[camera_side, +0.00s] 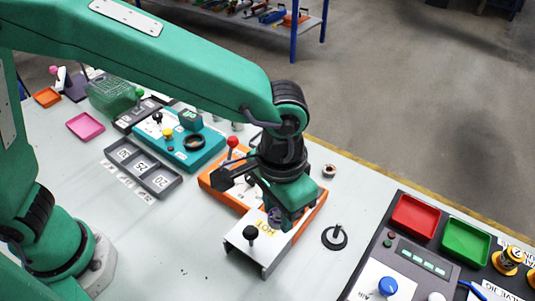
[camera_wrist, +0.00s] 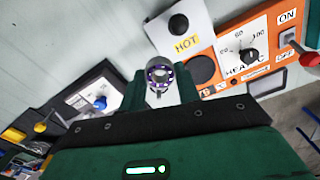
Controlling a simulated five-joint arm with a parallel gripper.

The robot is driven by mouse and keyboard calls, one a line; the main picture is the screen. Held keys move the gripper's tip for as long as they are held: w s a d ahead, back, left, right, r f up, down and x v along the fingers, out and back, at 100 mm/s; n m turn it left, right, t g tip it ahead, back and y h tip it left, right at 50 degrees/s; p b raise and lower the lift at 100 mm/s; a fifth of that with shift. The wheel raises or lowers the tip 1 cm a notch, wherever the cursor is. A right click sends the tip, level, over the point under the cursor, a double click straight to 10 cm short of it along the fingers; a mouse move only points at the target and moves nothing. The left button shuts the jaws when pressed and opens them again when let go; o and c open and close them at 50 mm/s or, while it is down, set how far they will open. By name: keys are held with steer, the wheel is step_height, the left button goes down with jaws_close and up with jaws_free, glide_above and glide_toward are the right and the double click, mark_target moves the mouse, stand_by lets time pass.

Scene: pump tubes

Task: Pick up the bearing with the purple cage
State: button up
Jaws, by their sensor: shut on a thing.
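The bearing with the purple cage (camera_wrist: 160,74) is a metal ring with purple between its inner and outer rings. It sits between the two green fingers of my gripper (camera_wrist: 161,88) in the wrist view, and the fingers are shut on it. In the side view my gripper (camera_side: 285,215) points down by the white HOT guard, with a purple part of the bearing (camera_side: 275,214) showing at its tip. I cannot tell how high the bearing is above the surface below.
The orange heater box (camera_side: 218,181) and white HOT guard (camera_side: 237,240) with a black knob stand close to my gripper. A black peg stand (camera_side: 335,238) and another small ring (camera_side: 329,170) are to the right. Red (camera_side: 415,217) and green (camera_side: 466,243) trays lie farther right.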

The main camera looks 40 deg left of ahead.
steer(key=shift+s+r, duration=0.1)
steer(key=shift+s, duration=0.05)
stand_by(0.5)
glide_above(253, 142)
steer(key=w+d, duration=0.2)
steer(key=d, duration=0.3)
step_height(253, 142, down, 11)
steer(key=shift+w+r, duration=0.1)
steer(key=shift+f, duration=0.2)
steer(key=shift+f, duration=1.85)
steer(key=shift+f, duration=0.15)
